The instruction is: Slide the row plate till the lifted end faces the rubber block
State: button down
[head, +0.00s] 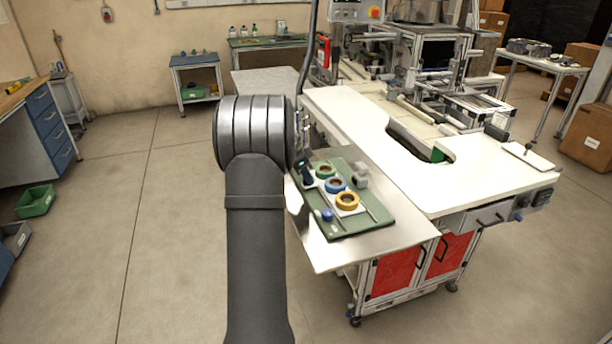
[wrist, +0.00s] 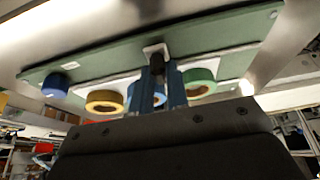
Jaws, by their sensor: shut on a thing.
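A pale row plate (head: 353,212) lies on the green board (head: 375,226) under a line of tape reels: green (head: 325,171), blue (head: 336,184) and yellow (head: 346,201). I cannot tell which end is lifted. A grey block (head: 361,176) stands on the board right of the reels; I cannot tell if it is the rubber block. My gripper (head: 305,174) is at the board's left edge, partly hidden by my arm. In the wrist view, its blue fingers (wrist: 160,85) are closed around a dark knob (wrist: 157,65), with the yellow reel (wrist: 104,101) and green reel (wrist: 199,83) on either side.
A small blue cylinder (head: 327,215) sits on the board near its front left corner. The board rests on a pale bench top (head: 325,256). A large white worktop (head: 440,180) with a machine lies to the right. Bare bench shows in front of the board.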

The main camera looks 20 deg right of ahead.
jog(key=s, duration=0.8)
jog(key=shift+s+d, duration=0.1)
jog(key=c, duration=1.4)
grip_release()
jog(key=shift+s, duration=0.15)
jog(key=shift+r, duration=0.1)
jog(key=shift+a+r, duration=0.2)
jog(key=shift+r, duration=0.15)
jog(key=v, duration=1.6)
jog(key=shift+a+r, duration=0.15)
jog(key=shift+r, duration=0.05)
